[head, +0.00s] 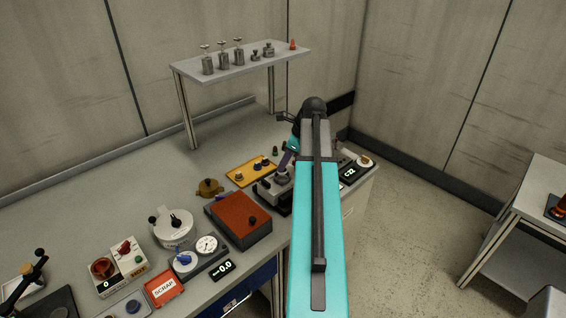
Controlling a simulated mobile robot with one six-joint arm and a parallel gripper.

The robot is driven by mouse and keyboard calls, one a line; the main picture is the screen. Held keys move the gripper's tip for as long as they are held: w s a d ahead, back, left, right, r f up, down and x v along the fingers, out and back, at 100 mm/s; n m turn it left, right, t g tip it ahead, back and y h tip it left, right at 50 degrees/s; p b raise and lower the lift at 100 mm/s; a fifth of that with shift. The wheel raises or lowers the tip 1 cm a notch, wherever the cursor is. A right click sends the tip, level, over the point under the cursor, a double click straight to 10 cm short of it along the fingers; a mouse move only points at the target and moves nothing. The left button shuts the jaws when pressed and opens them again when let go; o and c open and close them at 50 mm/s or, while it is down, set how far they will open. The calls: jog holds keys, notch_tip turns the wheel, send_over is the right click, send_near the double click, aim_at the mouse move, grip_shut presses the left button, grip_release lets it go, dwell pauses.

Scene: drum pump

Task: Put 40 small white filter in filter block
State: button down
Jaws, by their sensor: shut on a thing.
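My gripper (287,161) is at the far right part of the bench, mostly hidden behind my own turquoise arm. Its fingers point down over a dark block with light grey parts (268,190), which may be the filter block. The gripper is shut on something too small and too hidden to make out. I cannot tell whether it touches the block. I cannot pick out a small white filter in this view.
Left of the block are a yellow tray (240,178), an orange-topped box (231,212), a pale pot (172,236), a gauge (206,245) and a red SCRAP bin (164,291). A raised shelf (225,67) holds several metal bottles. The bench's back left is clear.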

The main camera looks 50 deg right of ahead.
jog(key=shift+f+b, duration=0.35)
jog(key=shift+f, duration=0.25)
jog(key=shift+p, duration=0.4)
dwell(0.3)
jog(key=shift+f, duration=0.6)
dwell(1.9)
dwell(0.4)
jog(key=c, duration=1.6)
grip_release()
jog(key=shift+r, duration=0.1)
jog(key=shift+r+p, duration=3.15)
jog(key=shift+r, duration=0.8)
